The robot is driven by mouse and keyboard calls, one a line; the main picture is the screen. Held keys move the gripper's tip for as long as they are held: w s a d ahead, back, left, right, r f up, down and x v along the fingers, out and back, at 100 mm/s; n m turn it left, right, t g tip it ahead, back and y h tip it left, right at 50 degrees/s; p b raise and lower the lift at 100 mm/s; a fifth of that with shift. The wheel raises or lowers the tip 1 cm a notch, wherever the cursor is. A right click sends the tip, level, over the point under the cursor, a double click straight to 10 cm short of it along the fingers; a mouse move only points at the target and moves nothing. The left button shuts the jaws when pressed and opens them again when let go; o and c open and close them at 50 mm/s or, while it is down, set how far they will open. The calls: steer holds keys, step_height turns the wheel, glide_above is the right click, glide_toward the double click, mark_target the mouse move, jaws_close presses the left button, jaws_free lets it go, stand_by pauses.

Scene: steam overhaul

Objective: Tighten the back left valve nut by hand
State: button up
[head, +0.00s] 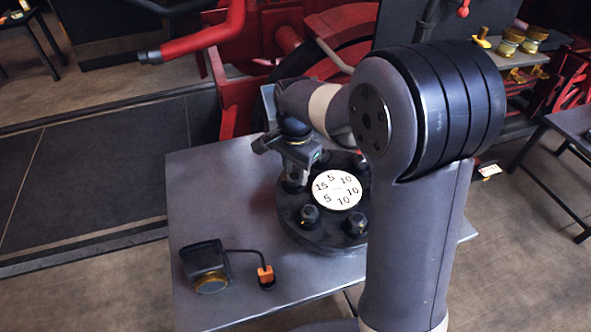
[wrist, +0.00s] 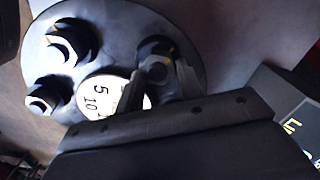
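A round dark valve cover (head: 290,229) lies on the grey table. A white disc (head: 337,189) with the numbers 5, 10 and 15 sits at its middle, ringed by several dark nuts. My gripper (head: 296,182) points down over the cover's left back part and hides most of the nut there. In the wrist view, that nut (wrist: 157,69) shows between my two parted fingers (wrist: 160,85). Whether the fingers press on it or stand slightly clear, I cannot tell. Two front nuts, the left one (head: 309,216) and the right one (head: 355,225), are free of the gripper.
A dark device (head: 205,262) with a brass-coloured ring and an orange piece (head: 265,275) on a cable lie at the front left of the table (head: 215,185). Red machinery (head: 250,60) stands behind the table. The table's left back part is clear.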

steer(key=o, duration=0.4)
step_height(320, 180, up, 11)
steer(key=shift+f, duration=0.1)
stand_by(0.4)
steer(key=shift+f, duration=0.1)
step_height(320, 180, down, 11)
steer(key=shift+r, duration=0.1)
stand_by(0.5)
steer(key=shift+r, duration=0.1)
